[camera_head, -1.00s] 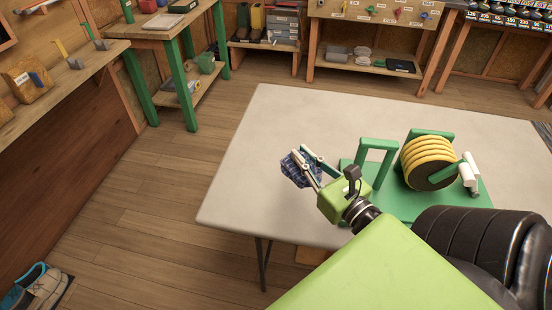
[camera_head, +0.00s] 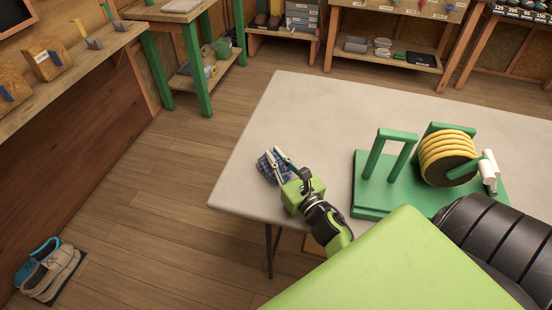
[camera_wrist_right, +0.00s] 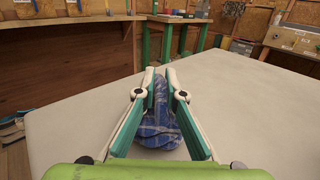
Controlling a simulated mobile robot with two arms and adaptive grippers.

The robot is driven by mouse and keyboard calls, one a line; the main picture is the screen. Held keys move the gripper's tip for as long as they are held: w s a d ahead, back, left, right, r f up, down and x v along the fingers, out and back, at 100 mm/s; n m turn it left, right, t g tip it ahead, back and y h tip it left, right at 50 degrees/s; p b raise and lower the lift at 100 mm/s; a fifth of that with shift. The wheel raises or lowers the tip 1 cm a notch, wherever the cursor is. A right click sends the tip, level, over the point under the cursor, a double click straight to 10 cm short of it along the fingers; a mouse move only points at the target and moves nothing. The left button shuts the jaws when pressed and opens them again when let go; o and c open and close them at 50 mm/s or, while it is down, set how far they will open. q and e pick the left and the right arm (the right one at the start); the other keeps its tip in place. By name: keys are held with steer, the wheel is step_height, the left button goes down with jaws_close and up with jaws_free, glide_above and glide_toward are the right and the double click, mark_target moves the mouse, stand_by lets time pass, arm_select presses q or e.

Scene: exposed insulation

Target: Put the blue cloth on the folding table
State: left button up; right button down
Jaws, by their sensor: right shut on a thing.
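The blue checked cloth (camera_head: 267,167) is a crumpled bundle between the fingers of my right gripper (camera_head: 277,161). In the right wrist view the cloth (camera_wrist_right: 157,120) shows between the two green-and-white fingers, and my right gripper (camera_wrist_right: 162,85) is shut on it. The folding table (camera_head: 320,110) has a pale top and stands below the gripper. The cloth is over the left part of the tabletop, low down; I cannot tell whether it touches the top. My left gripper is not in view.
A green stand with a yellow hose reel (camera_head: 447,158) sits on the right part of the table. Shoes (camera_head: 47,270) lie on the floor at lower left. A wooden workbench (camera_head: 80,70) runs along the left. The table's back and left areas are clear.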

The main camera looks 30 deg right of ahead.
steer(key=shift+f, duration=0.2)
steer(key=shift+f, duration=0.15)
steer(key=c, duration=2.1)
jaws_free()
steer(key=shift+c, duration=0.2)
